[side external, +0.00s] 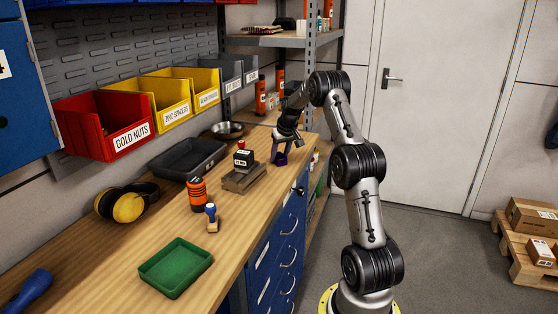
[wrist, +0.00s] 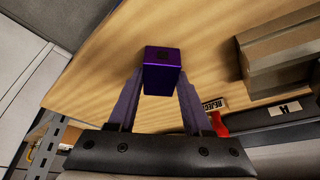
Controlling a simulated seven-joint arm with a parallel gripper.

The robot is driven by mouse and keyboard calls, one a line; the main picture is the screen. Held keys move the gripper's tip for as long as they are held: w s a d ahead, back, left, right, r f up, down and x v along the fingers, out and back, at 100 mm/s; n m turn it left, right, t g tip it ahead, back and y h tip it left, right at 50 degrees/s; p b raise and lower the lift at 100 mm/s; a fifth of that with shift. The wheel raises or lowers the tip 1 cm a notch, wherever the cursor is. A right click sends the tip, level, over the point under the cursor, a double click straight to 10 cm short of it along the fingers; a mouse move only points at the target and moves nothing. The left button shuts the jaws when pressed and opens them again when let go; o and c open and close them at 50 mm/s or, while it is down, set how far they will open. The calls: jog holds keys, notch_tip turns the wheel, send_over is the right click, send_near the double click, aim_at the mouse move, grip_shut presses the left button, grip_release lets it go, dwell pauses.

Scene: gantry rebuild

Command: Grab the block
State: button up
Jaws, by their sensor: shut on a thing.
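A small purple block (wrist: 162,72) sits between the fingertips of my gripper (wrist: 161,90) in the wrist view, and the fingers are shut on it from both sides. In the side view my gripper (side external: 280,155) is low over the far right end of the wooden workbench (side external: 130,240), and a purple patch of the block (side external: 280,159) shows there. I cannot tell whether the block touches the bench top.
An orange-black bottle (side external: 197,194), blue stamp (side external: 211,216), green tray (side external: 175,267) and black tray (side external: 188,158) stand farther along. Bare wood surrounds the block.

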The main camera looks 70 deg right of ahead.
grip_shut()
jog(key=shift+r, duration=0.2)
